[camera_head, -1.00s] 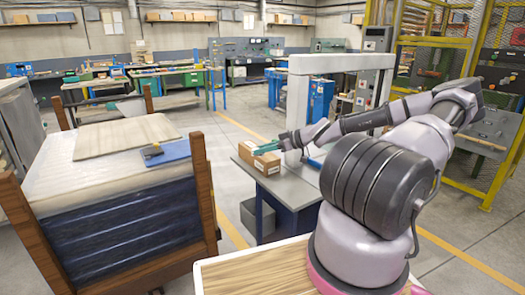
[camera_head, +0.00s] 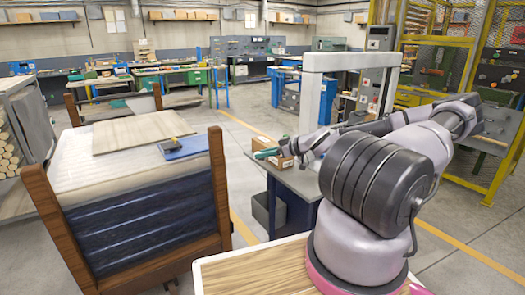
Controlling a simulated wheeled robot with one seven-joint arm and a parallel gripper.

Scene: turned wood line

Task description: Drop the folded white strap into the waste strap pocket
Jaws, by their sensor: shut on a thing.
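My gripper (camera_head: 270,153) is at the end of my outstretched arm, over or just in front of a small cardboard box (camera_head: 284,161) on a grey table. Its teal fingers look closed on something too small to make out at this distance. I cannot tell whether the fingers touch the box. I cannot make out the folded white strap. No pocket marked for waste strap can be identified. A dark grey bin (camera_head: 262,213) stands low beside the table.
The grey table (camera_head: 299,180) has a pale upright frame (camera_head: 310,100) over it. A wooden-posted stack (camera_head: 150,215) with a board and a blue item on top stands at left. Yellow fencing (camera_head: 440,75) is at right. Open floor lies between stack and table.

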